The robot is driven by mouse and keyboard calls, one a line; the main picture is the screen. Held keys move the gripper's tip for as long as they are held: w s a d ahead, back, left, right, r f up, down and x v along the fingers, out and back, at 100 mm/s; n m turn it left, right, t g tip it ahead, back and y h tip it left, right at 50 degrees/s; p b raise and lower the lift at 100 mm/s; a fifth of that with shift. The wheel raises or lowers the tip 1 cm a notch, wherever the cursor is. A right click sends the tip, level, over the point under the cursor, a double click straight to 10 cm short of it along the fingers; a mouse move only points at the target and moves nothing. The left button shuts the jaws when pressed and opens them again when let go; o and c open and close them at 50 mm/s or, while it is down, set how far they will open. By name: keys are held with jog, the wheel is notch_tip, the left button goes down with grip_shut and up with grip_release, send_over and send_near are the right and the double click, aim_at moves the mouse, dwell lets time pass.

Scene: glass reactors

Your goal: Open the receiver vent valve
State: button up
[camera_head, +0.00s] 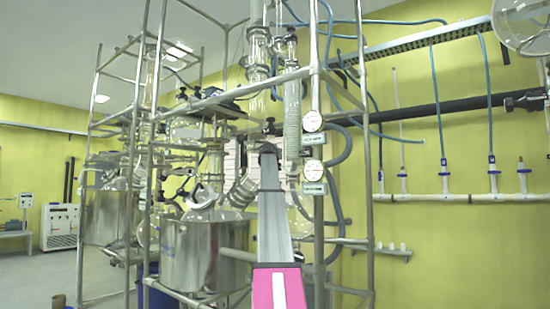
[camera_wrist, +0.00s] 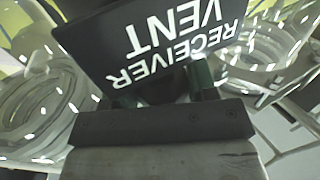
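A black label plate reading "RECEIVER VENT" (camera_wrist: 170,45) fills the upper middle of the wrist view, with its text upside down. It is very close to my gripper (camera_wrist: 165,100), whose dark body spans the lower middle. A short dark green piece (camera_wrist: 203,80) stands between the plate and the gripper body; I cannot tell whether it is part of the valve or a finger. The valve handle is not clearly visible. In the head view my gripper (camera_head: 267,150) is at the far end of my raised arm, among the reactor glassware. Its fingers cannot be made out.
Coiled clear glass shows left (camera_wrist: 45,100) and right (camera_wrist: 260,50) of the plate in the wrist view. In the head view, a metal frame post (camera_head: 318,200) with two round gauges (camera_head: 312,121) stands right of my gripper. A steel vessel (camera_head: 190,255) is at lower left.

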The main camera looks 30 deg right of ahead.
jog(key=o, duration=0.4)
jog(key=shift+m+g+h, duration=0.3)
jog(key=shift+h, duration=0.1)
